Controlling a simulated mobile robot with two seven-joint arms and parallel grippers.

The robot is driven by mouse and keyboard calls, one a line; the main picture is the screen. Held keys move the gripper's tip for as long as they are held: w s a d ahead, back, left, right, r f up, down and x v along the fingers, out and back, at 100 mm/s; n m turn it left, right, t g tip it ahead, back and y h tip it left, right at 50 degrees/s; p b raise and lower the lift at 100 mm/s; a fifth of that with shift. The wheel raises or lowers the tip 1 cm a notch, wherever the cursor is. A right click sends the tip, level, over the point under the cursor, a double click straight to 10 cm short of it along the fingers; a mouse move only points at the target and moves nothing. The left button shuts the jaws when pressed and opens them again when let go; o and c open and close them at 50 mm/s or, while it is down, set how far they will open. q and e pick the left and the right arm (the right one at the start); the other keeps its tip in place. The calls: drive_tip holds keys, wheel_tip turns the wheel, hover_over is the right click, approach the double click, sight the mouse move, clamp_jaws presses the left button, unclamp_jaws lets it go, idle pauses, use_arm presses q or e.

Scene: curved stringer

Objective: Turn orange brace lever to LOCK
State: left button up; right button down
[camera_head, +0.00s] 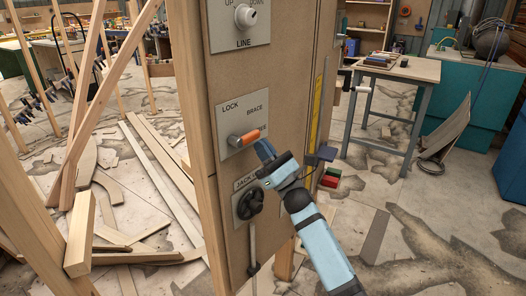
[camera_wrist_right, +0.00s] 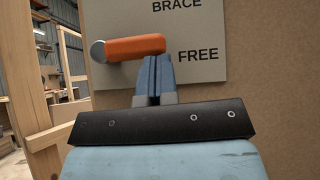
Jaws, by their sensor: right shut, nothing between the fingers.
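The orange brace lever (camera_head: 249,136) is on a grey plate (camera_head: 230,114) on the tan panel, with LOCK at its upper left, BRACE above and FREE at the lower right. In the right wrist view the lever (camera_wrist_right: 136,47) points right from a round grey pivot, almost level and slightly upward, its end above and left of FREE. My right gripper (camera_head: 262,148) is shut and empty. Its blue fingertips (camera_wrist_right: 157,62) are just under the lever's right end; whether they touch it I cannot tell. My left gripper is not in view.
Above is a LINE plate with a white knob (camera_head: 246,16). Below is a jack plate with a black knob (camera_head: 250,203), close to my right arm. Wooden beams (camera_head: 82,230) stand to the left. A workbench (camera_head: 400,70) is behind at right, with open floor before it.

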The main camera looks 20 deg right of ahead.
use_arm(q)
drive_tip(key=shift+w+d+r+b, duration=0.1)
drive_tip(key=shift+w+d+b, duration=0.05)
drive_tip(key=shift+b, duration=0.35)
use_arm(e)
drive_tip(key=shift+d+r+n+g+y, duration=0.1)
drive_tip(key=shift+r+n+g+y, duration=0.1)
drive_tip(key=shift+n+g+y, duration=0.6)
use_arm(q)
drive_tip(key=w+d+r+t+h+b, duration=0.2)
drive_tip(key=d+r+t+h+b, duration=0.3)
drive_tip(key=b, duration=1)
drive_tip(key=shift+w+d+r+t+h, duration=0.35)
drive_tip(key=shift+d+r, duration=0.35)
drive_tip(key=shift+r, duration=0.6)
use_arm(e)
drive_tip(key=shift+s+a+r+n+g+y, duration=0.2)
drive_tip(key=shift+a+r+n+g, duration=0.25)
drive_tip(key=shift+r+n+g, duration=2.1)
drive_tip(key=shift+s+a+r+n+g+y, duration=0.1)
drive_tip(key=shift+s+a+r+n+g, duration=0.35)
drive_tip(key=shift+n+g, duration=3.85)
drive_tip(key=shift+s+a+r+n+g+y, duration=0.1)
drive_tip(key=shift+a+r+n+g, duration=0.9)
drive_tip(key=shift+n, duration=4.45)
drive_tip(key=shift+d+r+g, duration=0.35)
drive_tip(key=shift+d+r, duration=0.15)
drive_tip(key=shift+r, duration=0.25)
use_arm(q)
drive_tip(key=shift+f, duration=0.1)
